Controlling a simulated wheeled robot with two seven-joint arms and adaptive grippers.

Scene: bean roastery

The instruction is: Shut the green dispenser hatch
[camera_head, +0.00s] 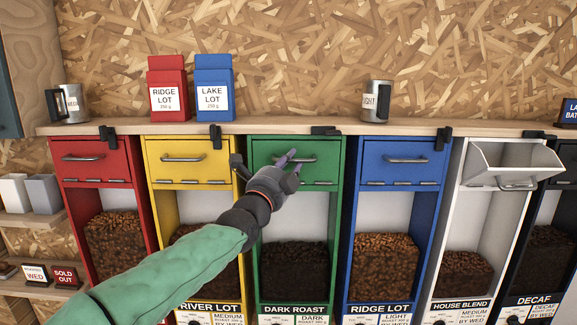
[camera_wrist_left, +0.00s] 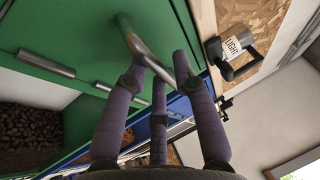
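The green dispenser (camera_head: 338,190) stands mid-row, between the yellow and blue ones. Its green hatch (camera_head: 265,172) looks upright and flush, like the red, yellow and blue hatches. The black latch (camera_head: 325,130) above it lies flat along the shelf edge, while neighbouring latches hang down. My left gripper (camera_head: 287,163) is in front of the hatch at its handle (camera_head: 308,159). In the left wrist view, the purple fingers (camera_wrist_left: 156,75) are spread, with the metal handle (camera_wrist_left: 133,42) at their tips. Whether they touch it is unclear. My right gripper is not in view.
The white dispenser's hatch (camera_head: 510,160) is tilted open at the right. A shelf (camera_head: 280,126) above the hatches holds a red bag (camera_head: 168,88), a blue bag (camera_head: 214,88) and metal mugs (camera_head: 376,101). My left arm crosses in front of the yellow dispenser (camera_head: 150,205).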

